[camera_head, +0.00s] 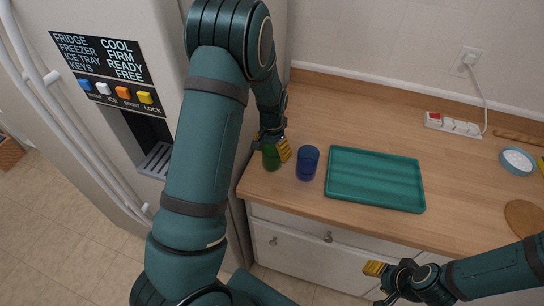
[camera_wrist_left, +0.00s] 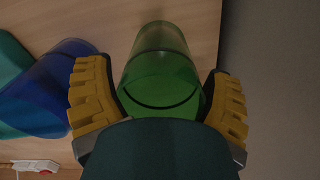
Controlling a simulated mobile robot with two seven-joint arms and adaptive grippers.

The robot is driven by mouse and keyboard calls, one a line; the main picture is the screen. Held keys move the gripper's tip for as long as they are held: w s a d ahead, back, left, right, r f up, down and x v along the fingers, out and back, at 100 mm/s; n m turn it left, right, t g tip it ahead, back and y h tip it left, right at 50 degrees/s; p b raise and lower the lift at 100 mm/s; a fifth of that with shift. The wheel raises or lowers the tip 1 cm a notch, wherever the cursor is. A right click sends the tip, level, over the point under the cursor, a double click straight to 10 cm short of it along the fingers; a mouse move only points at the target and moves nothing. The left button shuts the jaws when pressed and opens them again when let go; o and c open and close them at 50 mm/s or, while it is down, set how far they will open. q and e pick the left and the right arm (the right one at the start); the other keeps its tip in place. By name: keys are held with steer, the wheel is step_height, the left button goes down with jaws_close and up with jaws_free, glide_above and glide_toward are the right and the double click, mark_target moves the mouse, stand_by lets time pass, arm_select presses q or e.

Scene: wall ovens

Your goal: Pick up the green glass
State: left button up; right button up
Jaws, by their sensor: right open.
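The green glass (camera_head: 271,158) stands near the left end of the wooden counter, partly hidden by my left gripper (camera_head: 276,150). In the left wrist view the green glass (camera_wrist_left: 161,75) lies between the two yellow-padded fingers of my left gripper (camera_wrist_left: 160,105). The fingers are spread to either side of its walls, very close to them; I cannot tell whether they press on it. The glass looks empty. My right gripper (camera_head: 377,284) is open and empty, low in front of the counter's cabinets.
A blue glass (camera_head: 308,164) stands just right of the green one, also in the left wrist view (camera_wrist_left: 45,95). A teal tray (camera_head: 375,178) lies beyond it. A power strip (camera_head: 453,125) and a bowl (camera_head: 517,161) are farther right. The fridge (camera_head: 80,130) stands left.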

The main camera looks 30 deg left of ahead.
arm_select(q)
steer(key=c, duration=0.6)
